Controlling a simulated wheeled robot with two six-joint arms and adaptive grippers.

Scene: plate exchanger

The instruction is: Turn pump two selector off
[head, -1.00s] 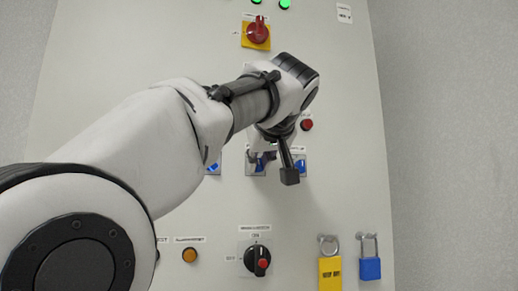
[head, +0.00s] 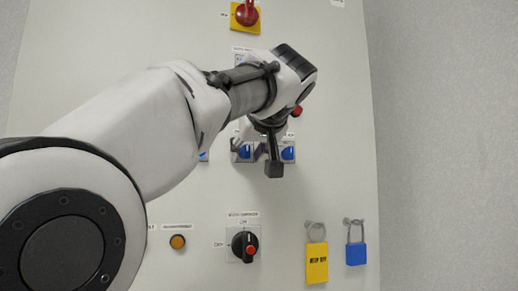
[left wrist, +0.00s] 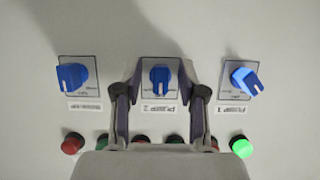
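The pump 2 selector (left wrist: 160,80) is a blue knob with a white mark on a grey square plate, in the middle of the left wrist view. Its label shows upside down there. My left gripper (left wrist: 160,72) is open, with one finger on each side of this knob; I cannot tell whether either finger touches it. The knob's white mark points toward the picture bottom. In the head view my left gripper (head: 239,148) is at the middle blue selector (head: 244,154), partly hiding it. My right gripper is not in view.
The pump 1 selector (left wrist: 243,80) and another blue selector (left wrist: 73,75) flank it closely. Indicator lights, including a lit green one (left wrist: 241,147), sit nearby. A black rotary switch (head: 243,246), a yellow tag (head: 316,263) and a blue padlock (head: 356,253) are lower on the panel.

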